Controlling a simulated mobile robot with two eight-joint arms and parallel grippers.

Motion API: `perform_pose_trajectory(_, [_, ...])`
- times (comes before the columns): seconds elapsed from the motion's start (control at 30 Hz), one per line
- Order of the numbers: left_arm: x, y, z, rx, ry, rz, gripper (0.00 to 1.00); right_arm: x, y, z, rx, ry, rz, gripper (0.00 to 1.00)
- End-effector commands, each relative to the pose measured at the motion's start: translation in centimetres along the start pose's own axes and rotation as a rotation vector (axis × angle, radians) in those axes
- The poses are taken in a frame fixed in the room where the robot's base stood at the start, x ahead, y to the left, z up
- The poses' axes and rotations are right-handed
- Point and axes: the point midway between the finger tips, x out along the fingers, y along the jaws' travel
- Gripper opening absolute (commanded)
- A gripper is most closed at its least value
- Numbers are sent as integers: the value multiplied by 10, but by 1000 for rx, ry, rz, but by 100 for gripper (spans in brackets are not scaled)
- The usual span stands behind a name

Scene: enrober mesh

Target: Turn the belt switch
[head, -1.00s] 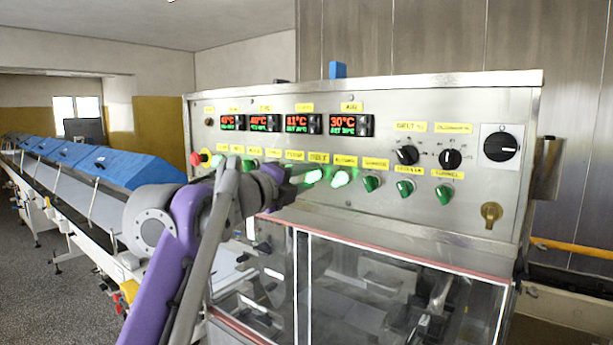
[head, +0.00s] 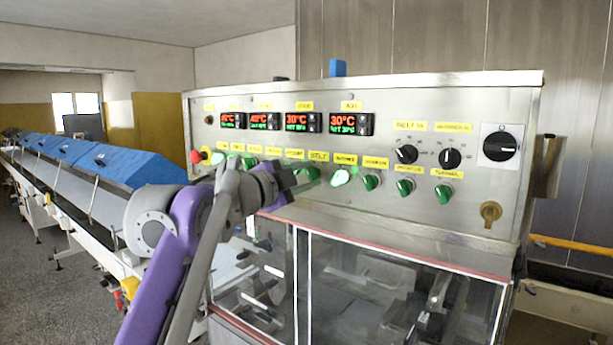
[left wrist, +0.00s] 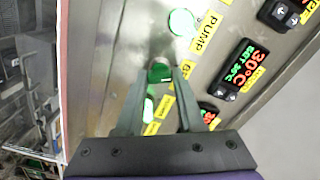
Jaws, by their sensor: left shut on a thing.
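The belt switch is a green knob under a yellow label (head: 318,156) in the middle of the control panel's row. In the head view the knob (head: 313,173) is partly hidden by my left gripper (head: 304,184), which reaches in from the left. In the left wrist view the dark green knob (left wrist: 159,72) sits between the fingertips of my left gripper (left wrist: 158,78). The fingers are shut on it, and it looks unlit. My right gripper is not in view.
A lit green knob (head: 340,178) is just right of the gripper, by the pump label (left wrist: 207,32). More green knobs (head: 371,183) follow to the right. Black dials (head: 406,154) and red-green displays (head: 351,124) are above. A glazed cover (head: 400,285) is below. A blue-covered conveyor (head: 125,168) runs left.

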Motion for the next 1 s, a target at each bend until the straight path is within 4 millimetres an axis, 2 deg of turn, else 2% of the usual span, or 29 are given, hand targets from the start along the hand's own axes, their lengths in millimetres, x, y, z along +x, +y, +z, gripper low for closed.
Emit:
perform_pose_trajectory(0.67, [0, 0, 0, -61, -1, -1, 0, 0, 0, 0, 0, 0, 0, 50])
perform_pose_trajectory(0.7, [0, 0, 0, -61, -1, -1, 45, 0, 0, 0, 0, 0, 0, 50])
perform_pose_trajectory(0.83, [0, 0, 0, -60, -1, 0, 68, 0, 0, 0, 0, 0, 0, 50])
perform_pose_trajectory(1.0, [0, 0, 0, -59, -1, 0, 68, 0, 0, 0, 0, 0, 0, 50])
